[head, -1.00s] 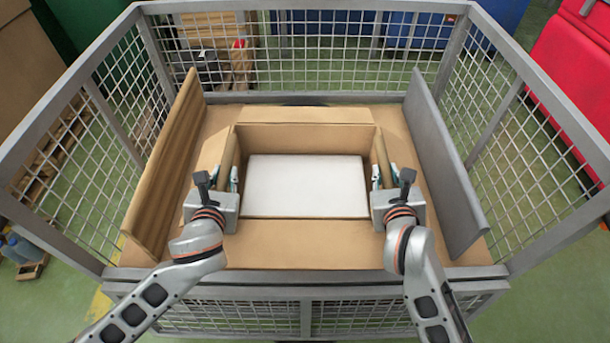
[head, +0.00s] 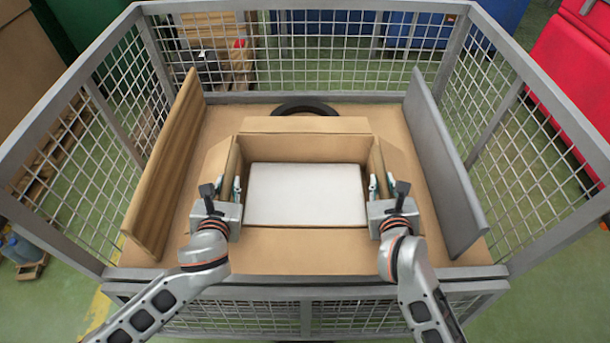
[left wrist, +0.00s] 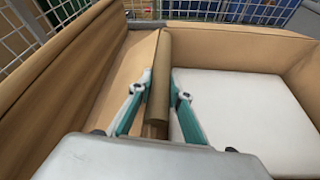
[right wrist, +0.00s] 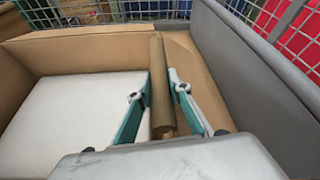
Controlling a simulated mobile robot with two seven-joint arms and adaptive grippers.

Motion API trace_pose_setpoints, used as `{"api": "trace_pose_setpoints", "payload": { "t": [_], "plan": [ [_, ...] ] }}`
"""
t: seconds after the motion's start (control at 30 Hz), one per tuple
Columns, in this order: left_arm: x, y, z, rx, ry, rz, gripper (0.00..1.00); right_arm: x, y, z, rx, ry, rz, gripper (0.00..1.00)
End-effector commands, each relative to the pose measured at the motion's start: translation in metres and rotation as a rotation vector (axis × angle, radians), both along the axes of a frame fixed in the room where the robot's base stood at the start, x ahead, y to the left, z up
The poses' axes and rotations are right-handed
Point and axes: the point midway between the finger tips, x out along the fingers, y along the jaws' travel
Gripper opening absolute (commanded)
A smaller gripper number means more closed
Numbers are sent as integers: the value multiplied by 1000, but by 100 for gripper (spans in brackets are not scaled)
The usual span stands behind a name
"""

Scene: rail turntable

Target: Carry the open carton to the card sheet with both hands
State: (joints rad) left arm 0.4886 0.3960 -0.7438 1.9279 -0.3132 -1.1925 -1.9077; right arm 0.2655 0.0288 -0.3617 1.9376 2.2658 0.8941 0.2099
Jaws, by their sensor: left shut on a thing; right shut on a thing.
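The open carton (head: 303,150) is brown, with its flaps folded outward and a white flat-topped block (head: 305,194) inside. My left gripper (head: 229,184) is shut on the carton's left wall, which stands between its fingers in the left wrist view (left wrist: 158,85). My right gripper (head: 381,182) is shut on the right wall, also between the fingers in the right wrist view (right wrist: 160,90).
A grey upright panel (head: 440,160) stands on the right. A dark ring (head: 304,107) lies partly hidden behind the carton. Grey mesh walls (head: 340,60) enclose the brown floor (head: 225,120). Bare floor shows at the back and on both sides of the carton.

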Motion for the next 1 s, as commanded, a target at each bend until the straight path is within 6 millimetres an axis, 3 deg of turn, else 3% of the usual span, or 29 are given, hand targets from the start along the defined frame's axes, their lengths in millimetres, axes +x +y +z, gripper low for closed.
{"api": "trace_pose_setpoints", "payload": {
  "t": [0.03,0.07,0.1,0.7,0.87,1.0],
  "plan": [
    [3,2,6,3,-14,3,0,3,-2,7,-4,-15,-2,0],
    [2,2,3,4,-6,4,26,1,-2,3,-3,-6,-3,27],
    [2,2,3,3,-6,3,35,1,-2,3,-3,-6,-3,36],
    [-3,0,0,0,0,0,35,0,0,-1,0,0,0,36],
    [-21,-2,7,0,1,-1,35,0,0,-1,0,0,0,36],
    [-47,-3,18,-2,1,-1,35,0,0,-1,1,0,0,36]
  ]
}}
